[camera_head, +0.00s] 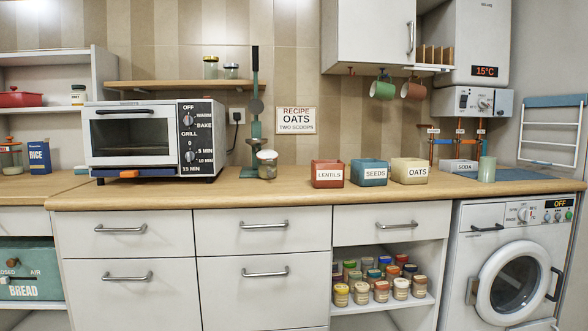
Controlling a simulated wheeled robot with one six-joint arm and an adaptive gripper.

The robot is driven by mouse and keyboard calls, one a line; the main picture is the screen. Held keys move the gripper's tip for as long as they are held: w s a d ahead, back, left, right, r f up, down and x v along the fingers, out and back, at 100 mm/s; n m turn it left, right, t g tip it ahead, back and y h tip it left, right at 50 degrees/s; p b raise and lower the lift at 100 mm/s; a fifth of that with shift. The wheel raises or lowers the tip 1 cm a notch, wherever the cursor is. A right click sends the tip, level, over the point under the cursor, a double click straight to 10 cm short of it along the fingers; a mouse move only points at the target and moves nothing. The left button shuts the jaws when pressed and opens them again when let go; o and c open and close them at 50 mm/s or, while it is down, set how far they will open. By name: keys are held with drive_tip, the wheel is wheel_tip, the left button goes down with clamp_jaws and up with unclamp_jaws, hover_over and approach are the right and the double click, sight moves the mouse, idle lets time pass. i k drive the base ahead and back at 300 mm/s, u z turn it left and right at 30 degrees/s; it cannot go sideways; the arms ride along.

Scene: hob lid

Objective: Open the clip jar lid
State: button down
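The clip is too small to make out. Another glass jar with a reddish top (10,157) stands at the far left, partly cut off by the frame edge. My gripper is not in view.
The toaster oven (135,138) is to the left. The lentils (327,174), seeds (369,172) and oats (409,171) boxes are to the right. Bare counter lies between the jar and the lentils box.

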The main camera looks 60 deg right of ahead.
sight(267, 156)
drive_tip(key=z, duration=1.5)
